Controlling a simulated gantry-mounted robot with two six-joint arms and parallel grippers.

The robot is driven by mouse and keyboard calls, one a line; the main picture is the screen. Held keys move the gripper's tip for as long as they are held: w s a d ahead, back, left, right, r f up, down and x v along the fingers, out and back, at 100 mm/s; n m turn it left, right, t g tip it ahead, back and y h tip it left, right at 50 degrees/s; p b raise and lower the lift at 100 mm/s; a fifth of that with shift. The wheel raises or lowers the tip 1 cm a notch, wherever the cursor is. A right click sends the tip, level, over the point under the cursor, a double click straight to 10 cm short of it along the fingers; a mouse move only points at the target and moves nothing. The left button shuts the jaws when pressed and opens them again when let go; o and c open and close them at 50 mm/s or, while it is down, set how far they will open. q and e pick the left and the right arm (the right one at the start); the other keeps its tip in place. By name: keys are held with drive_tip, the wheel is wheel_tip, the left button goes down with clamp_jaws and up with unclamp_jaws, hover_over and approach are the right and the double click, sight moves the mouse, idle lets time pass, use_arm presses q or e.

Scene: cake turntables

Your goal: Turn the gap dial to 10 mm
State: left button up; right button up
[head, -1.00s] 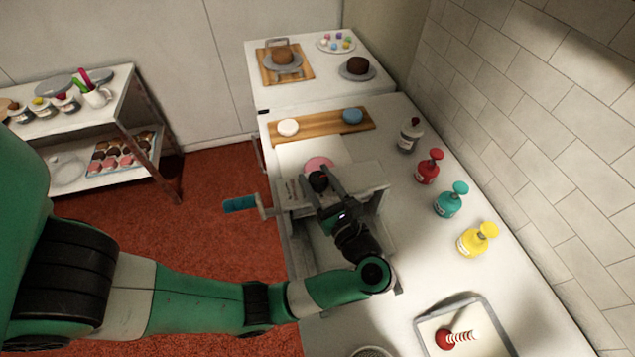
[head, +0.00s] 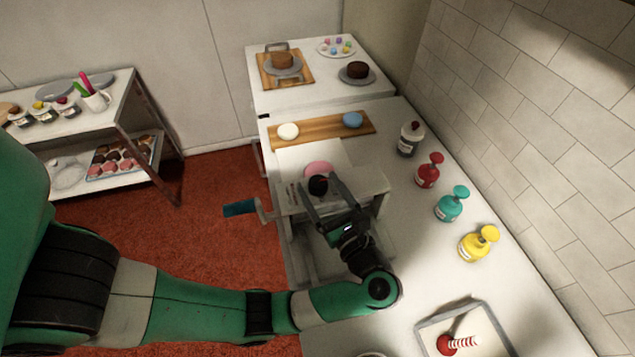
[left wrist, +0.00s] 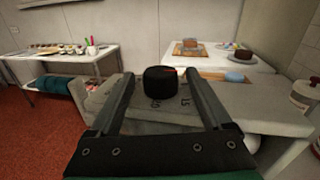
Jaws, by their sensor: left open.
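The gap dial (head: 318,184) is a black knob on top of the pale sheeter-like machine (head: 362,184) on the counter. In the left wrist view the dial (left wrist: 160,82) has a red mark on its upper right, and printed numbers show on the plate below it; one reads like 15, the others are partly hidden. My left gripper (head: 322,190) is open, its fingers pointing at the machine. In the left wrist view its fingers (left wrist: 160,90) stand apart on both sides of the dial, and I see no contact. My right gripper is not in view.
A pink disc (head: 319,168) lies behind the dial. Several bottles, including a yellow one (head: 477,243), line the right side. A tray (head: 470,313) lies at the front right.

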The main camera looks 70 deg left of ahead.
use_arm(q)
drive_tip(key=w+d+b, duration=0.1)
drive_tip(key=d+b, duration=0.8)
drive_tip(key=shift+d, duration=0.4)
drive_tip(key=shift+w, duration=0.1)
